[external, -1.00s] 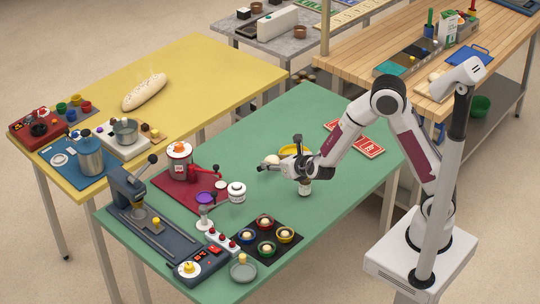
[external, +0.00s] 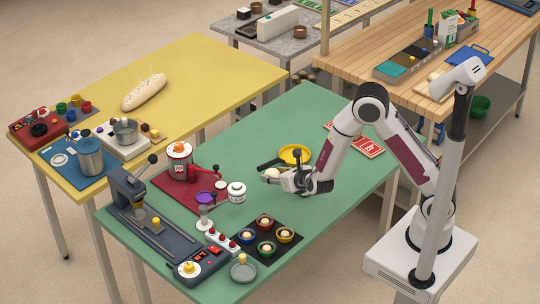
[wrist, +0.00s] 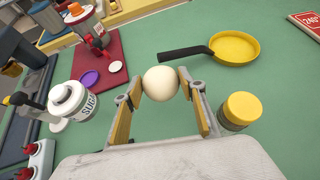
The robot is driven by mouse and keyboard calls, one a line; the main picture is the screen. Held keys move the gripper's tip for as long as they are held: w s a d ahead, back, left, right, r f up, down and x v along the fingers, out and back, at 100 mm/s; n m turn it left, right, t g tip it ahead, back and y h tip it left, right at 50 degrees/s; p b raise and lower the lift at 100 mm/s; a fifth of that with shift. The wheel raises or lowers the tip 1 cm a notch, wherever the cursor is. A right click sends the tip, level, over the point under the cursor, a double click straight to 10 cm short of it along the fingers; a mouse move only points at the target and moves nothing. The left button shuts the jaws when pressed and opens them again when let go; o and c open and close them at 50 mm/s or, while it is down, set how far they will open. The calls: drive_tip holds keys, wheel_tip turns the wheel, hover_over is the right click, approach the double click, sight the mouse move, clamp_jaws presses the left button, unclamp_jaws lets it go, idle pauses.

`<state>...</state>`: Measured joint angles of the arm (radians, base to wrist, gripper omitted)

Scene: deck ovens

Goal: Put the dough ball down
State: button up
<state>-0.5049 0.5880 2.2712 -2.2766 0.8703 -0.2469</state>
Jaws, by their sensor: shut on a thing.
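The dough ball (wrist: 160,83) is a smooth cream ball, held between the two finger pads of my gripper (wrist: 163,90) in the wrist view. In the external view the ball (external: 272,173) shows at the tip of my gripper (external: 279,176), over the middle of the green table (external: 330,115). My gripper is shut on it. I cannot tell how far the ball is above the tabletop.
A yellow pan (external: 294,154) with a black handle lies behind the gripper. A sugar jar (wrist: 73,100) stands to the left, and a yellow-lidded jar (wrist: 240,110) close to the right finger. A black tray (external: 267,239) with several coloured cups is nearer.

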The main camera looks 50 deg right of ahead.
drive_tip(key=shift+f, duration=2.1)
drive_tip(key=shift+f, duration=0.55)
drive_tip(key=o, duration=1.1)
drive_tip(key=shift+r, duration=0.15)
drive_tip(key=shift+r, duration=0.45)
drive_tip(key=v, duration=1.2)
drive_tip(key=shift+d, duration=0.1)
